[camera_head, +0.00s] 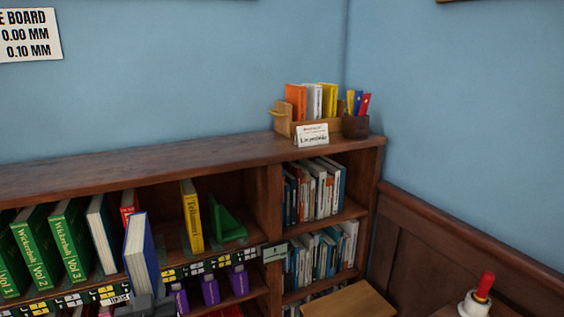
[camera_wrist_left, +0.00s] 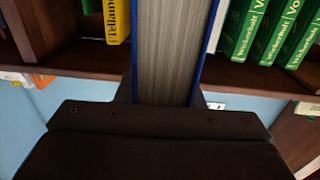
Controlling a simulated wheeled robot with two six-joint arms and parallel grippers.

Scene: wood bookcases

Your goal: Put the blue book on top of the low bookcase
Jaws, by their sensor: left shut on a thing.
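The blue book (camera_head: 141,255) stands nearly upright in front of the bookcase shelf, with its pale page edges and a blue cover showing. My left gripper (camera_head: 150,303) is shut on its lower end, at the bottom of the head view. In the left wrist view the blue book (camera_wrist_left: 168,50) rises between the fingers of my left gripper (camera_wrist_left: 166,95). The low bookcase (camera_head: 150,172) runs along the wall, and its top is bare on the left and middle. The book's upper end is below that top in the head view. My right gripper is out of view.
A wooden holder with books (camera_head: 284,122), a small card (camera_head: 312,135) and a pencil cup (camera_head: 355,126) stand on the bookcase top's right end. Green books (camera_head: 70,240), a yellow book (camera_head: 192,215) and a green bookend (camera_head: 226,222) stand on the shelf behind. A red-handled object (camera_head: 478,298) is lower right.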

